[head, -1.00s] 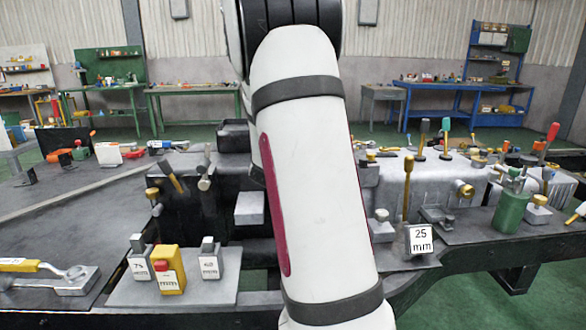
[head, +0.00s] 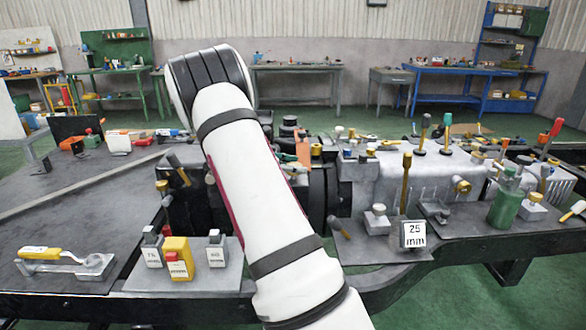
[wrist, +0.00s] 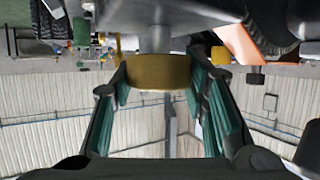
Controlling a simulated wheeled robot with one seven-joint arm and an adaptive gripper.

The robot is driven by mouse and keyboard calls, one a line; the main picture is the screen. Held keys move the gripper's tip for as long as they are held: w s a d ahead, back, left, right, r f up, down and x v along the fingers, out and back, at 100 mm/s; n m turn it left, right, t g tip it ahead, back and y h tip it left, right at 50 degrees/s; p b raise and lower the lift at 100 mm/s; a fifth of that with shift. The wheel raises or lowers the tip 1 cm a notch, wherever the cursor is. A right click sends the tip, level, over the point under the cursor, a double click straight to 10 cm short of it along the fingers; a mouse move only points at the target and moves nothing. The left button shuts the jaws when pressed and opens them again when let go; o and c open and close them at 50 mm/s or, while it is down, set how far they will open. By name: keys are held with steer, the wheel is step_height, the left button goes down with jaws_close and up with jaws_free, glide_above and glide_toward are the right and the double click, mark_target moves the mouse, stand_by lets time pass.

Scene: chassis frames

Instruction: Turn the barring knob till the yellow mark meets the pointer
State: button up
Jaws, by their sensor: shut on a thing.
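In the wrist view a brass-coloured round knob (wrist: 158,72) sits on a grey shaft (wrist: 158,36). My gripper (wrist: 160,80) has its two teal-padded fingers on either side of the knob and is shut on it. I take this to be the barring knob. I cannot make out a yellow mark or a pointer by it. In the head view my white arm reaches in over the dark machinery in the middle, and my gripper and the knob in it are hidden.
An orange part (wrist: 248,45) lies close to the right finger. In the head view, a plate (head: 130,283) with several small blocks is left of my arm. A "25 mm" block (head: 413,234), a green can (head: 504,207) and several upright levers stand right. A yellow-handled tool (head: 40,253) lies far left.

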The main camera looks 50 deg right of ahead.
steer(key=shift+m+g+y+b, duration=0.6)
steer(key=shift+m+g+b, duration=0.25)
steer(key=shift+m+g, duration=0.3)
steer(key=shift+d+r+m+g, duration=0.1)
steer(key=shift+m+g, duration=0.15)
steer(key=shift+g, duration=0.1)
steer(key=o, duration=1.2)
steer(key=shift+s, duration=0.1)
steer(key=shift+c, duration=0.2)
steer(key=v, duration=0.7)
steer(key=shift+r, duration=0.1)
steer(key=shift+w+r, duration=0.15)
steer(key=shift+w, duration=0.05)
